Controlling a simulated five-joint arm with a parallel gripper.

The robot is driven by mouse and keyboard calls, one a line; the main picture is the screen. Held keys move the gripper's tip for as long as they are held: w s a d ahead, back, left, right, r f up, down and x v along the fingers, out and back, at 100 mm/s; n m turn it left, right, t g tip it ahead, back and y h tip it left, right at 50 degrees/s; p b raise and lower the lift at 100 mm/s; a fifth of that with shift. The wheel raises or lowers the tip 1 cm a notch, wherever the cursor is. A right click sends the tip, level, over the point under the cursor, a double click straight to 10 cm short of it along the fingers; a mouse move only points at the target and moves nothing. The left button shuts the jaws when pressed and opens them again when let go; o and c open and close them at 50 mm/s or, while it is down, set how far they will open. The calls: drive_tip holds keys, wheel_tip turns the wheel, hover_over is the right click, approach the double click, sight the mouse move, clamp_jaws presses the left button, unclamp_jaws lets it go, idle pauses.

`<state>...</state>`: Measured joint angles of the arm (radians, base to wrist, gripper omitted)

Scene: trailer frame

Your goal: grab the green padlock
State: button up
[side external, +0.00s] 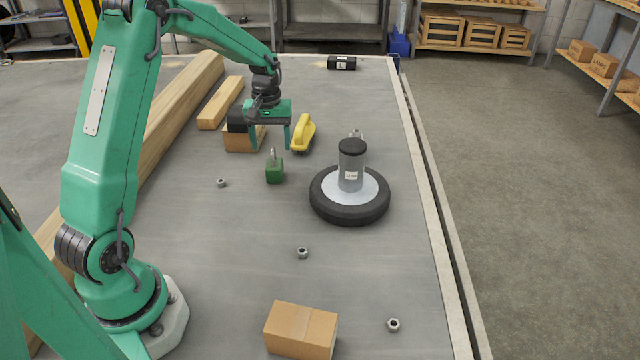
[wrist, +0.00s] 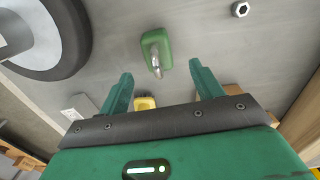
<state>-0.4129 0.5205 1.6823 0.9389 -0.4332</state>
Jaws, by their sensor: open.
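The green padlock (side external: 274,173) stands upright on the grey deck with its metal shackle up. In the wrist view the padlock (wrist: 154,45) is just beyond the fingertips, roughly in line with the gap between them. My gripper (side external: 271,147) is open and empty, with its fingers pointing down. In the side view it appears above and behind the padlock, apart from it. Both fingers also show in the wrist view (wrist: 161,74), with nothing gripped.
A black wheel (side external: 350,213) bearing a grey canister (side external: 351,172) lies right of the padlock. A yellow-handled tool (side external: 303,131) and a brown block (side external: 240,142) are close to my gripper. Long timber (side external: 178,110) runs along the left. Several nuts and a cardboard box (side external: 300,330) lie nearer.

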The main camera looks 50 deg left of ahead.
sight(274, 164)
drive_tip(key=shift+d+f, duration=0.2)
drive_tip(key=shift+f, duration=3.7)
drive_tip(key=shift+r, duration=0.1)
drive_tip(key=c, duration=1.4)
